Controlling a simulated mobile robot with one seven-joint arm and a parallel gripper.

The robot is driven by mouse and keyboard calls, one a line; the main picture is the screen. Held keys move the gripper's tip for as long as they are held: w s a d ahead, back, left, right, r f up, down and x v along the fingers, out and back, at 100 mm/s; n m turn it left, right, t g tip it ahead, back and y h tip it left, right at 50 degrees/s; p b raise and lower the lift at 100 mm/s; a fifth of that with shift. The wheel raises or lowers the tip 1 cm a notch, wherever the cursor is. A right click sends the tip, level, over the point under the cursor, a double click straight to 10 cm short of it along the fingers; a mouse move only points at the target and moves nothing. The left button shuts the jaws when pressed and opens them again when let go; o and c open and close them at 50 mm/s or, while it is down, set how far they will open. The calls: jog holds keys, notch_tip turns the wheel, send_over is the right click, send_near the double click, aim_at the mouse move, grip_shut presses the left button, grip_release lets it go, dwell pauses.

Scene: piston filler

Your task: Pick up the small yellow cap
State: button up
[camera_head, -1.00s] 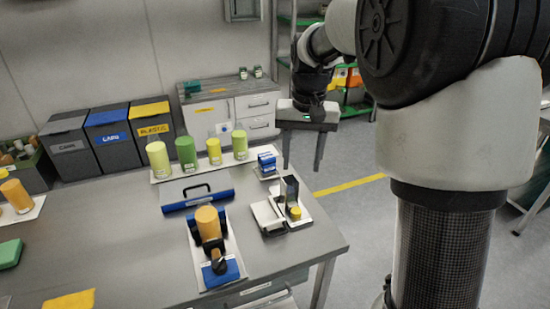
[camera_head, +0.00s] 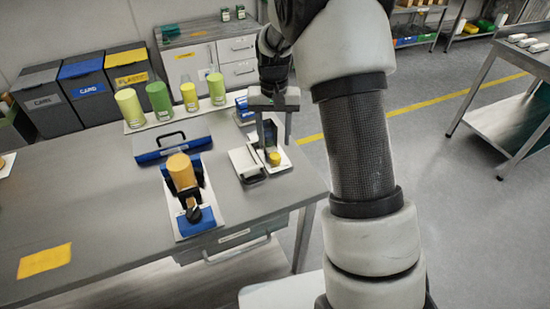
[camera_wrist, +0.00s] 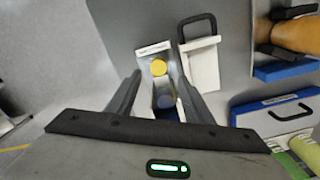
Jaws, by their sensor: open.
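The small yellow cap (camera_head: 274,159) sits on a small white tray (camera_head: 283,166) near the right end of the grey table. In the wrist view the yellow cap (camera_wrist: 158,68) lies ahead of my fingertips, roughly in line with the gap between them. My gripper (camera_head: 272,141) is open and points down above the tray. The fingers (camera_wrist: 158,82) show apart in the wrist view with nothing held. A dark upright block on the tray stands behind the cap and is partly hidden by my fingers.
A white piece with a dark handle (camera_head: 246,166) sits just left of the tray. A holder with an orange cylinder (camera_head: 181,172) stands further left, with a blue handled case (camera_head: 172,147) behind it. Several green cylinders (camera_head: 158,97) line the back edge. The front left table is mostly clear.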

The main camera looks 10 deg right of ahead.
aim_at(275, 157)
jog(key=f, duration=0.6)
jog(key=shift+s+d+f, duration=0.1)
jog(key=shift+s+f, duration=0.15)
jog(key=c, duration=1.1)
